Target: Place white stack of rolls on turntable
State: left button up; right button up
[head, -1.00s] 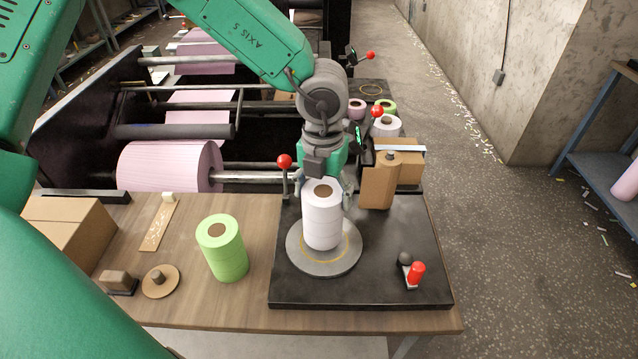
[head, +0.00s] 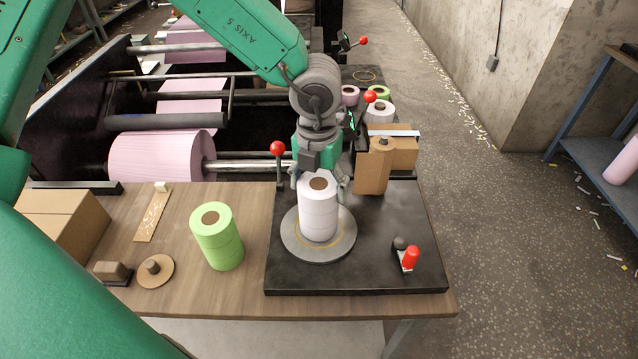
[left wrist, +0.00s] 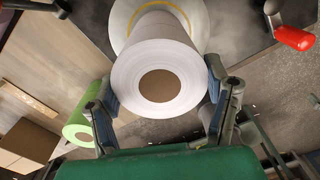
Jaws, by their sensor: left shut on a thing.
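The white stack of rolls (head: 318,212) stands upright over the round grey turntable (head: 340,244) on the black plate. It looks to be on the disc, inside the yellow ring, though I cannot tell whether its base touches. My left gripper (head: 319,187) comes from behind and is shut on the upper part of the stack. In the left wrist view, the fingers of my left gripper (left wrist: 162,95) press on both sides of the white stack (left wrist: 155,52), with the turntable (left wrist: 122,15) beyond it. My right gripper is not in view.
A green stack of rolls (head: 217,238) stands on the wooden table left of the plate. A brown cardboard piece (head: 372,170) stands behind the turntable. A red-knobbed lever (head: 277,150) rises at the plate's back left.

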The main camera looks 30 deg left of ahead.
pick_arm(q)
jog(key=shift+f, duration=0.25)
jog(key=o, duration=1.8)
jog(key=shift+c, duration=0.2)
jog(key=shift+r, duration=0.15)
notch_tip(320, 180, up, 12)
jog(key=shift+a+f, duration=0.1)
jog(key=shift+f, duration=0.1)
